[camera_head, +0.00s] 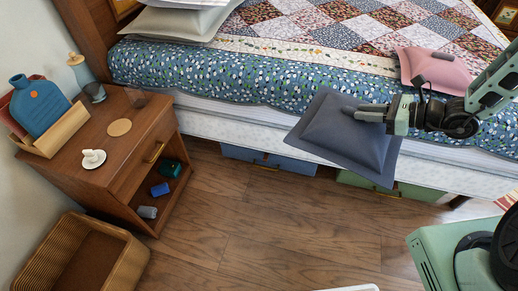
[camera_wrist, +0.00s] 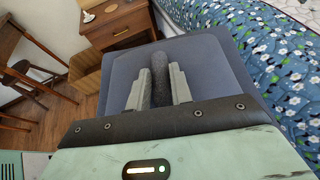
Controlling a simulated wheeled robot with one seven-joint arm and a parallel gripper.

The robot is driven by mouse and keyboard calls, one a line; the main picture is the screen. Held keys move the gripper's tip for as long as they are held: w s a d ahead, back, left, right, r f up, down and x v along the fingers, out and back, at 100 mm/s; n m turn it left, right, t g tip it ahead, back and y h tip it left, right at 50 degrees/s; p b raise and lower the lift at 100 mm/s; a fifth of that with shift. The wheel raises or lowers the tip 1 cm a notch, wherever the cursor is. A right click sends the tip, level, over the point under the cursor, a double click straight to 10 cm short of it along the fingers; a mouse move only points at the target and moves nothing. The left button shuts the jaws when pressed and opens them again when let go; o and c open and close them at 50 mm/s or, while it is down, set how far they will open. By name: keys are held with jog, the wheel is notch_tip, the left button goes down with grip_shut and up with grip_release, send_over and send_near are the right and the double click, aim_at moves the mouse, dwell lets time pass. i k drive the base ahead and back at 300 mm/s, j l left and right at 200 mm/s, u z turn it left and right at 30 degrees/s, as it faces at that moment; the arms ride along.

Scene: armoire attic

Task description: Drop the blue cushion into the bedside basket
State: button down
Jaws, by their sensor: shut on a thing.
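The blue cushion (camera_head: 342,138) is dark slate blue and hangs tilted beside the bed's near edge, above the floor. My gripper (camera_head: 366,112) is shut on a pinched part of it. In the wrist view the cushion (camera_wrist: 215,60) spreads out beyond my gripper (camera_wrist: 158,85), with a fold of its cloth between the two fingers. The bedside basket (camera_head: 125,270) is woven tan, open at the top, and stands on the floor at the lower left, in front of the nightstand. The cushion is well to the right of the basket and apart from it.
The wooden nightstand (camera_head: 136,132) holds a blue bottle (camera_head: 38,105), a coaster and small items, with several objects on its lower shelf. The bed (camera_head: 215,105) has a pink cushion (camera_head: 435,70). Blue (camera_head: 285,163) and green drawers sit under it. Wooden floor (camera_head: 240,225) lies clear between.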

aim_at(104, 270)
jog(key=i+l+u, duration=0.1)
jog(key=u, duration=0.3)
jog(key=i+l+u, duration=0.2)
jog(key=u, duration=0.2)
jog(key=i+l+u, duration=0.2)
jog(key=u, duration=0.2)
jog(key=l+u, duration=0.4)
jog(key=i+j, duration=0.05)
jog(key=j, duration=0.05)
